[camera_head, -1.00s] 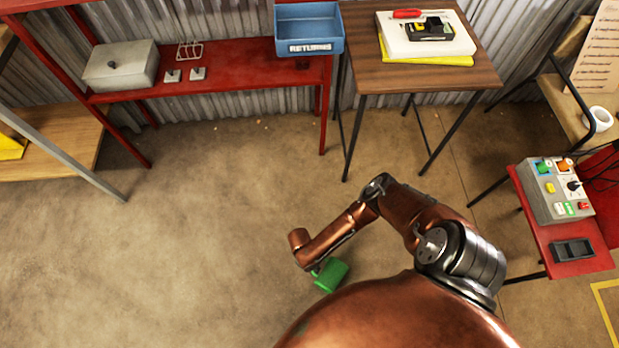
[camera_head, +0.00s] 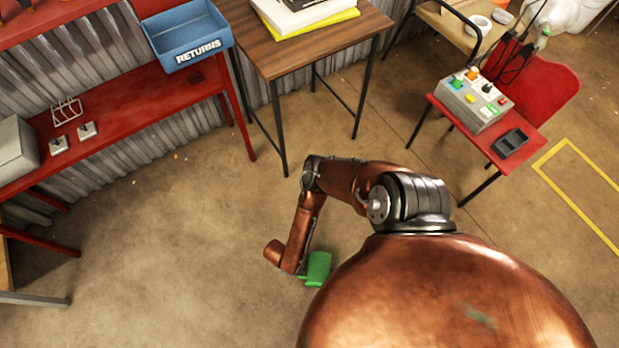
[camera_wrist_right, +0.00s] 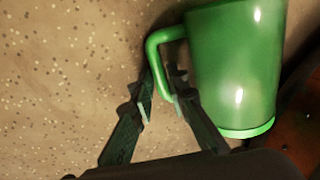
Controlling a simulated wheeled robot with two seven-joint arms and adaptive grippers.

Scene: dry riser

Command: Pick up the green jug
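The green jug (camera_wrist_right: 236,65) fills the upper right of the right wrist view. My right gripper (camera_head: 303,274) is mostly hidden there by the wrist and the jug. My left gripper is not in view.
A red bench (camera_head: 130,128) stands at left with a blue returns bin (camera_head: 188,45). A wooden table (camera_head: 330,40) stands behind. A red stand with a control box (camera_head: 474,100) is at right. Open floor (camera_head: 160,260) lies to the left.

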